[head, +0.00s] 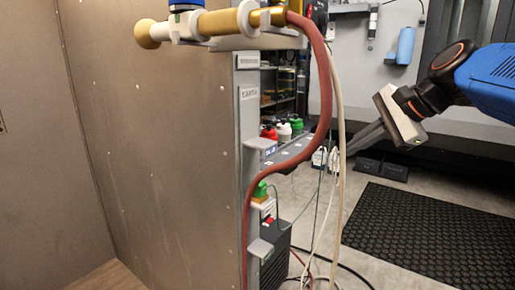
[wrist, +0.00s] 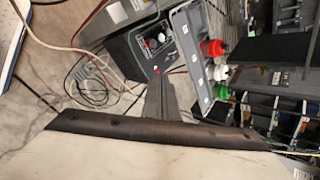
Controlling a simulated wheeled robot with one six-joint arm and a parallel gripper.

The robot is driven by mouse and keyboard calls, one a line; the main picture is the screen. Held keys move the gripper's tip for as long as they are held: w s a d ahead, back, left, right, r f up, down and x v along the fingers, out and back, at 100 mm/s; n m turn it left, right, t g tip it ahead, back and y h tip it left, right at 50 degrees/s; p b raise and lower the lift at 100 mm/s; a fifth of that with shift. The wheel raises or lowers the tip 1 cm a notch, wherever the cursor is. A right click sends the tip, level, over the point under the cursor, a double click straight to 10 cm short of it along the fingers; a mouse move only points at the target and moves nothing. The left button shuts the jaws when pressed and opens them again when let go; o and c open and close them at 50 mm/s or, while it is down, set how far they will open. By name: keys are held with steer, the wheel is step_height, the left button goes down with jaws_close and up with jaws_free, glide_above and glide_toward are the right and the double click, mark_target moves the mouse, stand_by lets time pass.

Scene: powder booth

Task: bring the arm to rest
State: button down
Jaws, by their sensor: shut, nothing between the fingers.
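My arm enters the head view from the right edge with a blue link and a black and orange wrist. My gripper (head: 352,148) points down and to the left, its dark fingers closed together with nothing between them. The fingertips appear close to the hanging red hose and cable in the picture, but I cannot tell whether they touch. In the wrist view the closed gripper (wrist: 158,84) points at the shelf and the dark unit, apart from them as far as I can see.
A grey booth panel (head: 165,150) fills the left. A red hose (head: 321,90) and pale cables hang at its edge. A grey shelf (wrist: 188,50) holds red, white and green capped bottles. A black mat (head: 435,235) lies on open floor at right.

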steer(key=s+d+f+n+g+h, duration=0.1)
steer(key=s+d+f+n+h, duration=0.1)
steer(key=s+f+n, duration=0.5)
steer(key=s+d+f+n+h, duration=0.3)
steer(key=s+f+n, duration=0.4)
steer(key=s+f, duration=0.6)
step_height(320, 180, down, 7)
steer(key=shift+d+f+g+h, duration=0.15)
steer(key=shift+d+g+h, duration=0.25)
steer(key=shift+h, duration=0.2)
